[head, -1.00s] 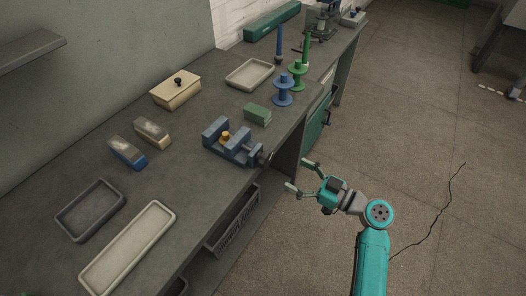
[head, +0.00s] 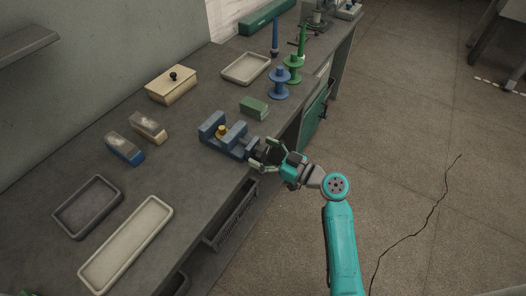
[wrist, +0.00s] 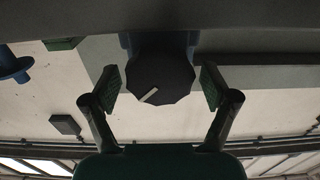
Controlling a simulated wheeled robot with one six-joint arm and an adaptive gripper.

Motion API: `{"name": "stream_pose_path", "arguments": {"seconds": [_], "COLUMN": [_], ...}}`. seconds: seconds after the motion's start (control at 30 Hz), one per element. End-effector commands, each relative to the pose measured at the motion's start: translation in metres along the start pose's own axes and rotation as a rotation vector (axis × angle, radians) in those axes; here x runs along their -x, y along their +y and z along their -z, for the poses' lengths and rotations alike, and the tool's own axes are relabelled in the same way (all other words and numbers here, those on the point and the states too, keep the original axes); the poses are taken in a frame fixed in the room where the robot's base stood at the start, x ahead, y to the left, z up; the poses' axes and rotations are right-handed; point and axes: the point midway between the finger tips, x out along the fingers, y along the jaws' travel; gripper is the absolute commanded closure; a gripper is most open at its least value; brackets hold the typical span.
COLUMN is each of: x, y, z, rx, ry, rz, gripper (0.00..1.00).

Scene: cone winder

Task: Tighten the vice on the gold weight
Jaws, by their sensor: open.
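The blue vice (head: 224,137) stands near the front edge of the bench. The gold weight (head: 221,131) sits upright between its jaws; I cannot tell whether both jaws touch it. The vice's dark knob faces the bench front and is largely covered by my gripper in the head view. In the wrist view the dark, many-sided knob (wrist: 160,84) with a pale mark fills the centre. My gripper (head: 262,155) is open at the knob. In the wrist view its fingers (wrist: 160,88) stand on either side of the knob, with a gap on each side.
A green block (head: 254,107) lies behind the vice, with blue (head: 279,84) and green (head: 293,68) spools beyond. Brushes (head: 124,149), a lidded box (head: 171,86) and trays (head: 127,242) lie elsewhere on the bench.

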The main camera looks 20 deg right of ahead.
Motion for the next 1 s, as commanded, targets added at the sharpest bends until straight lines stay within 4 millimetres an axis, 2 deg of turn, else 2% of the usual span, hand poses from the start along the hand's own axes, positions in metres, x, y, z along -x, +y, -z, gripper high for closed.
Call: {"name": "stream_pose_path", "arguments": {"seconds": [0.1,0.13,0.3,0.37,0.67,1.0], "x": [0.0002,0.0002,0.0004,0.0004,0.0004,0.0004], "y": [0.0001,0.0000,0.0000,0.0000,0.0002,0.0015], "z": [-0.0001,-0.0001,-0.0001,-0.0001,-0.0001,-0.0003], "rx": [0.000,0.000,-0.001,-0.001,-0.032,-0.236], "ry": [0.000,0.000,0.000,0.000,0.000,0.000], "rz": [0.000,0.000,0.000,0.000,0.000,0.000], "gripper": [0.15,0.20,0.62,0.75,0.75,0.75]}}
